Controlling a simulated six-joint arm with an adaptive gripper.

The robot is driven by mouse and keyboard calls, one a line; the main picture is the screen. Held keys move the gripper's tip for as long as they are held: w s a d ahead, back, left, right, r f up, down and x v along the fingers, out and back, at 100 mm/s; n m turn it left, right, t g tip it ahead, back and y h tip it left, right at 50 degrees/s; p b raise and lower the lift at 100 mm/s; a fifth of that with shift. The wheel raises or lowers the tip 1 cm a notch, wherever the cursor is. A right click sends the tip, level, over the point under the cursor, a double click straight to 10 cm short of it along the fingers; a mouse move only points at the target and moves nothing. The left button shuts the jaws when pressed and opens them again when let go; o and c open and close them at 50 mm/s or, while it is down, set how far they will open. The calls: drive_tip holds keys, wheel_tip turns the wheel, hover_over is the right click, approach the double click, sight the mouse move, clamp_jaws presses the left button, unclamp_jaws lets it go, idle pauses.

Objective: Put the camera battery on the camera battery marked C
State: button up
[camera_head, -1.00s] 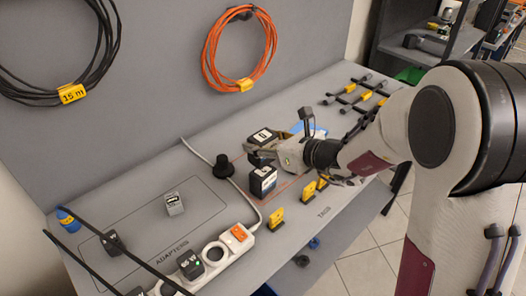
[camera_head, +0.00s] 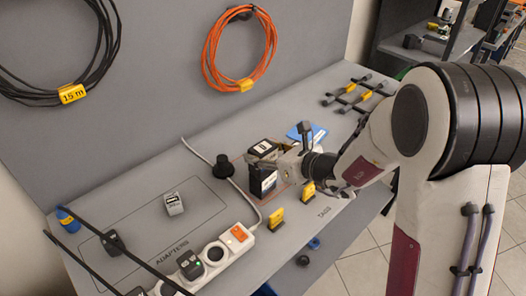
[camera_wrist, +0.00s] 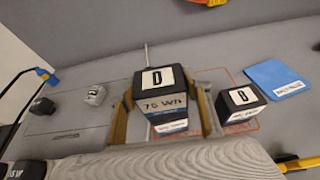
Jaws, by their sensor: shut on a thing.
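My gripper (camera_head: 276,155) is shut on a black camera battery (camera_head: 262,148) with a white top label. In the wrist view this battery (camera_wrist: 160,80) is marked D, with "75 Wh" on its side, between the two fingers (camera_wrist: 163,100). Another dark battery (camera_head: 262,180) stands on the table right below it and also shows in the wrist view (camera_wrist: 172,128). Its top is covered, so I cannot read its mark. The held battery looks level and very close above it; I cannot tell if they touch. A battery marked B (camera_wrist: 242,97) stands to the right in the wrist view.
A blue card (camera_head: 307,133) lies behind the gripper. A black knob-like object (camera_head: 223,166) and a white power strip (camera_head: 215,252) are to the left. Yellow tags (camera_head: 277,219) stand near the front edge. A grey adapter (camera_head: 174,203) lies in the outlined area.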

drive_tip(key=o, duration=1.6)
drive_tip(key=shift+f, duration=0.15)
drive_tip(key=shift+d+r, duration=0.1)
drive_tip(key=shift+r, duration=0.1)
drive_tip(key=shift+s+d+r, duration=0.25)
drive_tip(key=shift+s+d, duration=0.2)
drive_tip(key=shift+v, duration=5.25)
drive_tip(key=shift+s+a, duration=0.1)
